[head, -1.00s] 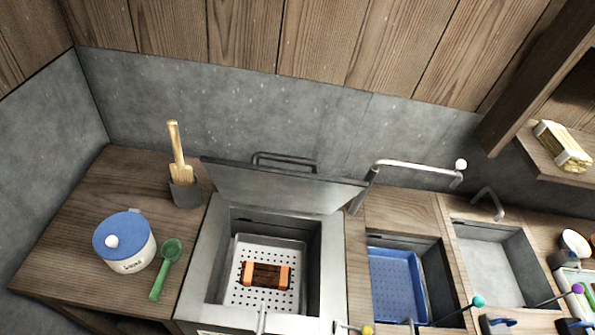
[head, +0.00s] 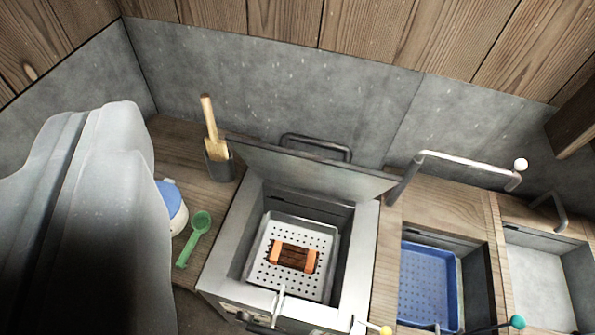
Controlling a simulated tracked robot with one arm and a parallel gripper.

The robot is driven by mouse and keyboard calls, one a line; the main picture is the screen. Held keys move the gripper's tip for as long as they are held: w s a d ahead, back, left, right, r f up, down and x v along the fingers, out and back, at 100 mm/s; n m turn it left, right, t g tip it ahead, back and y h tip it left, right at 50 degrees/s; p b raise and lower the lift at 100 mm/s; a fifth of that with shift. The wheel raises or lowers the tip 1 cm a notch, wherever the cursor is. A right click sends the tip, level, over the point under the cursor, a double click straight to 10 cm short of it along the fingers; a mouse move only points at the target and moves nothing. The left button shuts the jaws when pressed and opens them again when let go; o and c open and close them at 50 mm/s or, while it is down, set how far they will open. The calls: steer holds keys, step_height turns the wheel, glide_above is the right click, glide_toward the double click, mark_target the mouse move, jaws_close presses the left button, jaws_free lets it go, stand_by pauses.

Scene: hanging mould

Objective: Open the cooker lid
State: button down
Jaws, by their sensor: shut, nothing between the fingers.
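The cooker (head: 232,262) is a steel box set in the counter, at the middle of the head view. Its metal lid (head: 310,172) stands raised at the back edge, tilted up, with a dark bar handle (head: 318,143) behind its top. The opening is uncovered. Inside sits a perforated tray (head: 258,272) holding a brown block with orange ends (head: 293,257). A large grey part of my own arm fills the left of the view. My gripper's fingers are not in view, and nothing visible touches the lid.
A wooden paddle (head: 212,130) stands in a dark holder behind the cooker's left. A green scoop (head: 195,236) lies left of the cooker, beside a blue-lidded white pot (head: 175,205) partly hidden by my arm. Blue basin (head: 427,285), grey sink (head: 540,285) and bent tap (head: 465,165) are right.

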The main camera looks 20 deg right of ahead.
steer(key=w+a+f+t+y+b, duration=0.15)
steer(key=w+f+b, duration=0.25)
steer(key=w+f, duration=0.75)
steer(key=m+t+h+b, duration=0.2)
steer(key=m+h+b, duration=0.6)
steer(key=h, duration=0.6)
glide_toward(302, 160)
steer(key=shift+n, duration=0.6)
steer(key=b+x, duration=0.3)
steer(key=x, duration=0.4)
steer(key=shift+r, duration=0.1)
